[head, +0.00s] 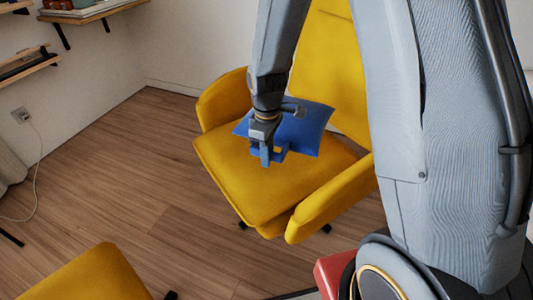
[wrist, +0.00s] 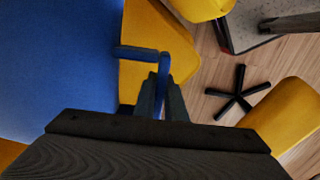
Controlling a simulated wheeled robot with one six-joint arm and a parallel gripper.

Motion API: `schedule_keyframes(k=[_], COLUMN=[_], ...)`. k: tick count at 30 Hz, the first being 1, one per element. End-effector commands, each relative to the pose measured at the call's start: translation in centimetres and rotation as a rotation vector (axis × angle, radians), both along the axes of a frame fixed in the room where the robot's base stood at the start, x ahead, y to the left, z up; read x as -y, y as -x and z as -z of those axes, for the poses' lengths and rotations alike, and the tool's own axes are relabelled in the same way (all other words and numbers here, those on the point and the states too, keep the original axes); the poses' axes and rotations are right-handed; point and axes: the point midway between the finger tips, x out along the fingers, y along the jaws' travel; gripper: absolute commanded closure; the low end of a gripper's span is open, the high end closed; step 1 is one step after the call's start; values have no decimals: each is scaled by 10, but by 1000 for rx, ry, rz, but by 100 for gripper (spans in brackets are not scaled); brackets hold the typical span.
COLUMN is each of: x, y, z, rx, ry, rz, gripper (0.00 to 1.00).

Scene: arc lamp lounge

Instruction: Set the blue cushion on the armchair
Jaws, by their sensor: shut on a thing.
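The blue cushion (head: 308,130) is over the seat of the yellow armchair (head: 232,170), close to the backrest. It also fills the left side of the wrist view (wrist: 55,65). My gripper (head: 267,156) is shut on a blue loop at the cushion's near edge. The loop (wrist: 140,52) shows between and beyond my fingers (wrist: 160,95) in the wrist view. The cushion looks slightly tilted. I cannot tell whether its underside touches the seat, as my arm and the cushion hide that spot.
A second yellow seat (head: 85,275) stands at the lower left. Shelves (head: 90,12) hang on the wall at the upper left, with a socket and cable (head: 22,115) below. Wood floor (head: 130,180) is clear left of the armchair. A black star base (wrist: 240,92) shows in the wrist view.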

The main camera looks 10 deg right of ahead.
Motion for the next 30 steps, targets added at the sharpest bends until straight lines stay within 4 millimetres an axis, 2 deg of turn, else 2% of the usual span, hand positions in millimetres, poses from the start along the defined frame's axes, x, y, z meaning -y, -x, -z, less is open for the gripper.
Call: schedule_keyframes(k=[1, 9, 11, 18, 26, 30], x=[-4, -14, -14, -14, -14, -14], y=[-6, -12, -12, -11, -11, -11], z=[9, 18, 24, 66, 86, 105], rx=[4, 3, 1, -1, 1, -1], ry=[-1, 1, 1, 1, 1, 1], rz=[-46, -197, -207, -209, -207, -207], gripper=[100, 100, 100, 100, 100, 100])
